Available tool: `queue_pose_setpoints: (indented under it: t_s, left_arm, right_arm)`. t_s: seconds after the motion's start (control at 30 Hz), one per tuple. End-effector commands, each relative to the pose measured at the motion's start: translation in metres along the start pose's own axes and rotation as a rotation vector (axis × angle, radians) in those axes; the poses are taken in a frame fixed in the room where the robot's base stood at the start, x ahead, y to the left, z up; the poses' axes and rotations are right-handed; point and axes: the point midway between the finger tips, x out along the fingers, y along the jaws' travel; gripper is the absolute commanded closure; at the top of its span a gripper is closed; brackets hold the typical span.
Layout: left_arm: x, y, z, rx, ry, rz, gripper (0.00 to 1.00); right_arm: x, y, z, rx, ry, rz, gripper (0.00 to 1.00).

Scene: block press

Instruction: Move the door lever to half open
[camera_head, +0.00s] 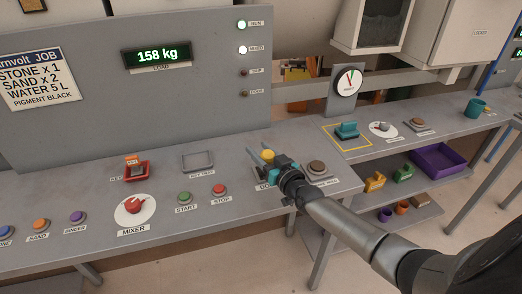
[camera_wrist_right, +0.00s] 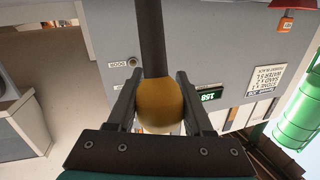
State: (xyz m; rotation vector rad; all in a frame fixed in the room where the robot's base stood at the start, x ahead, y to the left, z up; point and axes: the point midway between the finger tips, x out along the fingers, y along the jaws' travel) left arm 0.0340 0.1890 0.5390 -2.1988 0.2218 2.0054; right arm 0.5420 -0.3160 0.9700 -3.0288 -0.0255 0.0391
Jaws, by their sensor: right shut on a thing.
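The door lever has a yellow knob (camera_head: 268,155), which shows large between my fingers in the right wrist view (camera_wrist_right: 159,106). Its dark rod (camera_wrist_right: 151,40) runs up from the knob in that view. My right gripper (camera_head: 260,160) is shut on the knob, with one finger on each side. The gripper and wrist hide most of the lever, its base and part of its label in the head view. The exact lever angle cannot be told. My left gripper is in neither view.
The grey panel (camera_head: 100,80) stands behind the bench, with a display (camera_head: 157,55) reading 158 kg. A brown button (camera_head: 317,167) is close right of my gripper. The stop button (camera_head: 221,188), start button (camera_head: 184,197) and red mixer knob (camera_head: 134,206) are to the left.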

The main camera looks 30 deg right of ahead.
Motion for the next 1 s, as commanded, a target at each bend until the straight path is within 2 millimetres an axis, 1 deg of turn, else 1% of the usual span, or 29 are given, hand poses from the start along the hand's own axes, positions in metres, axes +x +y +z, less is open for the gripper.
queue_pose_setpoints:
  t_s: [0.03,0.1,0.27,0.4,0.6,0.97,1.0]
  left_arm:
    - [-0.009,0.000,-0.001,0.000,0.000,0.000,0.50]
    - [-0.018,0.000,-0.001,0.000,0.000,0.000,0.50]
    - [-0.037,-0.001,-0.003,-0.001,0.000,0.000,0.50]
    - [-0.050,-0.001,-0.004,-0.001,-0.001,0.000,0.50]
    - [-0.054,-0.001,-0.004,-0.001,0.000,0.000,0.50]
    - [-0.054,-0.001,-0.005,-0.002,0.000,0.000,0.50]
    - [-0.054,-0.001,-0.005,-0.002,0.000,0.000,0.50]
  right_arm:
    - [0.003,0.000,-0.005,0.005,-0.020,0.003,1.00]
    - [0.008,0.001,-0.007,0.014,-0.051,0.007,1.00]
    - [0.019,0.004,-0.008,0.036,-0.138,0.016,1.00]
    - [0.033,0.007,-0.008,0.061,-0.234,0.026,1.00]
    - [0.044,0.011,-0.002,0.085,-0.327,0.036,1.00]
    - [0.045,0.012,0.000,0.090,-0.345,0.038,1.00]
    - [0.045,0.012,0.000,0.090,-0.345,0.038,0.48]
